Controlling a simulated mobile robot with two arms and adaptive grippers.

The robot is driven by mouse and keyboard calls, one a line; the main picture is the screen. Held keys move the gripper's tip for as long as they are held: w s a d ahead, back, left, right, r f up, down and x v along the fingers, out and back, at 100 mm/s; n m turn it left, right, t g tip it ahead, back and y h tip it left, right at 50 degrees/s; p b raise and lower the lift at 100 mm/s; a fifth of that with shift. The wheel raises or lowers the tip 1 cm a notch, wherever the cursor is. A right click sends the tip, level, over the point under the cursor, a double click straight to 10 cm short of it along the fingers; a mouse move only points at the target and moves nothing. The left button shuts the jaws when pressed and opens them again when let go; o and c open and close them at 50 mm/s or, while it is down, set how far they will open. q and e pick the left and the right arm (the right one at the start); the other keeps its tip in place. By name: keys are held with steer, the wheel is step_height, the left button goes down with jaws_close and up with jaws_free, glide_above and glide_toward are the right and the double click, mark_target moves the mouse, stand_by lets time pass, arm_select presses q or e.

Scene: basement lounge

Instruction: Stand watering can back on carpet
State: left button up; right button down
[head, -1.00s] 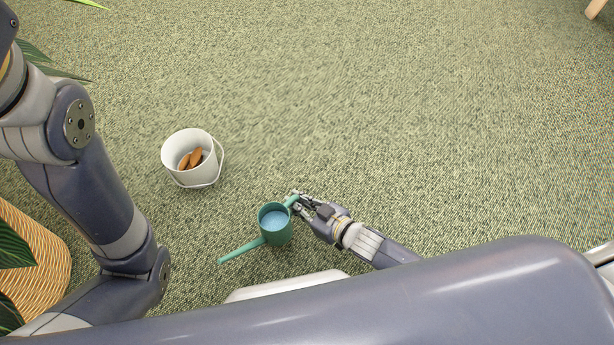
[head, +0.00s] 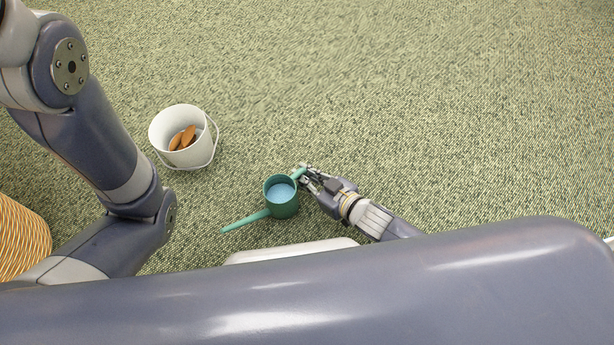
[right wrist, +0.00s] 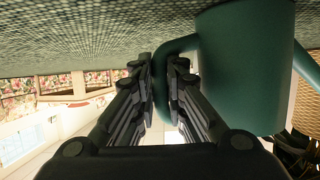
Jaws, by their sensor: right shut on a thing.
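The green watering can (head: 284,203) is upright in the head view, with blue water showing inside and its spout pointing to the lower left. My right gripper (head: 305,174) is at its handle on the right side and shut on it. In the right wrist view, which is upside down, the handle (right wrist: 178,48) runs between the two fingers (right wrist: 160,75) and the can body (right wrist: 243,70) fills the right. I cannot tell whether the can's base touches the green carpet (head: 400,110). My left arm shows at the left, but its gripper is out of view.
A white bucket (head: 165,140) with brown things (head: 182,138) inside stands on the carpet to the upper left of the can. A woven basket (head: 20,240) is at the left edge. The carpet beyond and to the right is clear.

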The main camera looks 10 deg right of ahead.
steer(key=shift+r, duration=0.2)
steer(key=shift+f, duration=0.2)
steer(key=c, duration=1.6)
jaws_free()
steer(key=shift+c, duration=0.2)
